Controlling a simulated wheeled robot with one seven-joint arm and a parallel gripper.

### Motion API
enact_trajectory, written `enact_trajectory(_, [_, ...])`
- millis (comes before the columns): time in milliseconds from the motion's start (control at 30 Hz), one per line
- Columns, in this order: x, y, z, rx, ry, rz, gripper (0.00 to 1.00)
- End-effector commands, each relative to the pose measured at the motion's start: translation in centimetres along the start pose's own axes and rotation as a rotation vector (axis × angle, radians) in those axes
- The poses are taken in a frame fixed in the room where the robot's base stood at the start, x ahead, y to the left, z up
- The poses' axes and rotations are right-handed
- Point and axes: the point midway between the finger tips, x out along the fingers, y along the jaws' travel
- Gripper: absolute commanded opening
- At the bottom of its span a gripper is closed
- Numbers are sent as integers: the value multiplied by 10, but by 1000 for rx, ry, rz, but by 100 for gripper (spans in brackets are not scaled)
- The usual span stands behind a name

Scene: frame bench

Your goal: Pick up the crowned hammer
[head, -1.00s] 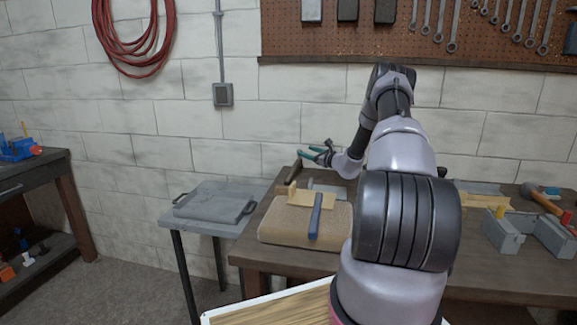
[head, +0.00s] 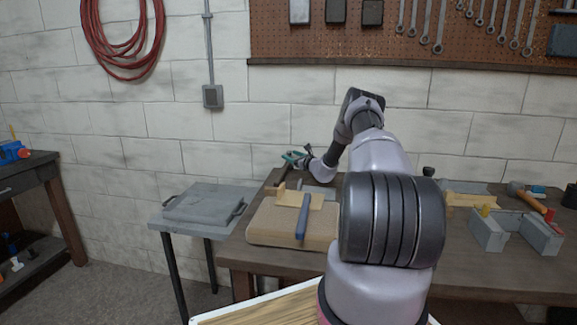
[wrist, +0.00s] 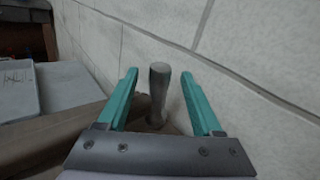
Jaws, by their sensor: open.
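My gripper (head: 293,158) is at the far left corner of the workbench, near the wall. In the wrist view its two teal fingers (wrist: 158,100) are open and apart. In the head view my gripper and arm partly cover that corner. Another hammer-like tool with an orange-brown handle (head: 532,199) lies at the far right of the bench.
A thick tan board (head: 270,222) bears a blue-handled tool (head: 303,217) and a light wooden piece. A grey slab (head: 203,202) lies on a small side table at left. Grey blocks (head: 488,231) stand on the right. The block wall (wrist: 245,60) is close beside my gripper.

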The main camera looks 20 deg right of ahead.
Motion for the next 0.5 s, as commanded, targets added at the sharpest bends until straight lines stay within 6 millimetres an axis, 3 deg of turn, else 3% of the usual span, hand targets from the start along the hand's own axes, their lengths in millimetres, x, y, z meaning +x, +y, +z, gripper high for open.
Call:
enact_trajectory(67, [0,0,0,0,0,0,67])
enact_trajectory(100, [0,0,0,0,0,0,60])
enact_trajectory(267, [0,0,0,0,0,0,0])
enact_trajectory(500, [-1,0,0,0,0,0,0])
